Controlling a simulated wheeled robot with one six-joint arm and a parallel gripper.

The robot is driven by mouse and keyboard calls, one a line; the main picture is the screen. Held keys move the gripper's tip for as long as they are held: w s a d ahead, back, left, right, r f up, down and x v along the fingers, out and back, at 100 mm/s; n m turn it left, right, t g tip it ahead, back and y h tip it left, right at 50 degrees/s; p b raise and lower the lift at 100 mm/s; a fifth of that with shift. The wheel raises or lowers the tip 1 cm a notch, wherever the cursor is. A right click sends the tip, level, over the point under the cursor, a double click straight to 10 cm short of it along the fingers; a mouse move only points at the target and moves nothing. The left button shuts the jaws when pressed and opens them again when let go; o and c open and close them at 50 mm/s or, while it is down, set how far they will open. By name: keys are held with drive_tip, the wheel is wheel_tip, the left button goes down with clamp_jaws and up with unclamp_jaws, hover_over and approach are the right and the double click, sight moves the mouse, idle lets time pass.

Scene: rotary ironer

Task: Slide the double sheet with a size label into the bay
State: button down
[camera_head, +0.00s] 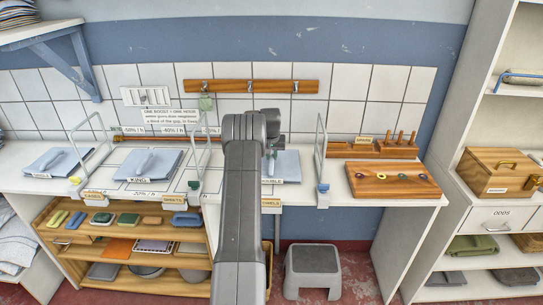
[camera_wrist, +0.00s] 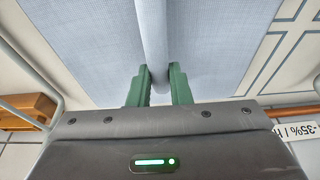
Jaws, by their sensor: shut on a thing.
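A folded pale blue sheet (camera_head: 287,167) lies on the white worktop right of my arm; my arm hides its left part and part of its front label (camera_head: 271,181). My gripper (camera_wrist: 160,86) has green fingers shut on the raised ridge of this sheet (camera_wrist: 215,50), which fills the upper wrist view. In the head view my arm mostly hides the gripper. A blue sheet labelled KING (camera_head: 148,165) lies left of centre, and another blue sheet (camera_head: 58,160) lies at far left.
Wire dividers stand at left (camera_head: 103,135), beside my arm (camera_head: 206,150) and at right (camera_head: 321,150). A wooden board with rings (camera_head: 391,179) is on the right worktop. A step stool (camera_head: 312,268) stands below. The shelf unit (camera_head: 60,240) holds several cloths.

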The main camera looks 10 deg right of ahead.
drive_tip(key=shift+f, duration=0.1)
drive_tip(key=c, duration=1.3)
unclamp_jaws()
drive_tip(key=shift+o, duration=0.2)
drive_tip(key=b+v, duration=0.3)
drive_tip(key=v, duration=1.1)
drive_tip(key=shift+f, duration=0.1)
